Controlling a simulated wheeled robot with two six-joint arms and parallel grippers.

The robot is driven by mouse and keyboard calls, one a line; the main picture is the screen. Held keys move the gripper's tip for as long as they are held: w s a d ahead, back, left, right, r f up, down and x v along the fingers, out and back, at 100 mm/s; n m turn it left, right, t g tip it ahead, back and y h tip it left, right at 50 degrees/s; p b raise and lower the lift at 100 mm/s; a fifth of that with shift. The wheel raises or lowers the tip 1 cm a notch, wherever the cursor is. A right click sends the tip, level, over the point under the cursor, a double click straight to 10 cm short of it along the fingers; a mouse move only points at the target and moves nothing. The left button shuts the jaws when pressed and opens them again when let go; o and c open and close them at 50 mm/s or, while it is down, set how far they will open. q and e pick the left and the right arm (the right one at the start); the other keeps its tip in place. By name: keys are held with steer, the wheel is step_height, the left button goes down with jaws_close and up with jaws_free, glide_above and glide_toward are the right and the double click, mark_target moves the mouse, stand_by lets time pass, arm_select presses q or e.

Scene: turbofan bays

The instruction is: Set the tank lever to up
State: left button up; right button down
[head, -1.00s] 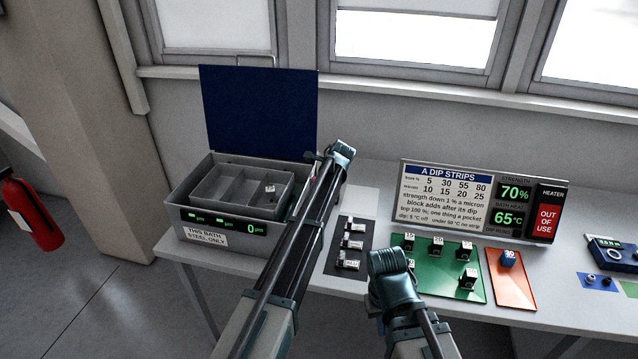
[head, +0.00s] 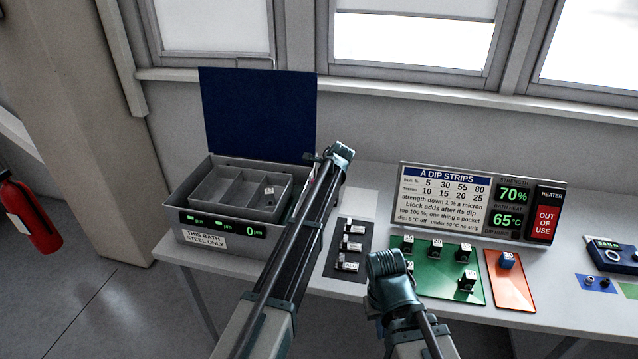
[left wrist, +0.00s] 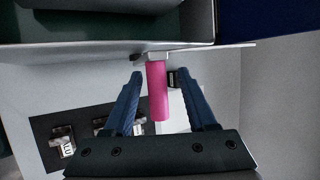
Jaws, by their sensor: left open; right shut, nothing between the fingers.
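The tank (head: 215,225) is a grey open box at the left of the bench, with its blue lid raised. Its lever is a pink handle (left wrist: 158,92) at the tank's side in the left wrist view. My left gripper (left wrist: 163,85) is open, with one blue finger on each side of the handle and gaps to both. In the head view my left arm hides most of the tank's right side, and I cannot tell the lever's setting there. My right gripper (head: 388,285) is shut and empty in front of the green mat.
A dark mat (head: 333,264) with several labelled blocks lies right of the tank. A green mat (head: 433,283) with several blocks and an orange mat (head: 517,292) with a blue block lie farther right. A sign panel (head: 443,197) stands behind them.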

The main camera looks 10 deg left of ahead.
arm_select(q)
steer(key=p+v, duration=1.1)
steer(key=v, duration=0.3)
steer(key=shift+a, duration=0.15)
steer(key=s+d+f+n+g+h+b, duration=0.1)
steer(key=s+f+n+b, duration=0.3)
steer(key=s, duration=1)
steer(key=s+d+f+n+g+h+b, duration=0.1)
steer(key=s+d+f+n+g+b, duration=0.2)
steer(key=s+f, duration=0.6)
steer(key=s+d+f+n+g+h+b, duration=0.1)
steer(key=s+d+f+n+b, duration=0.2)
steer(key=s, duration=1.6)
step_height(320, 180, down, 3)
steer(key=n+b, duration=0.3)
steer(key=b, duration=0.2)
steer(key=shift+f+g, duration=0.25)
steer(key=shift+g, duration=0.15)
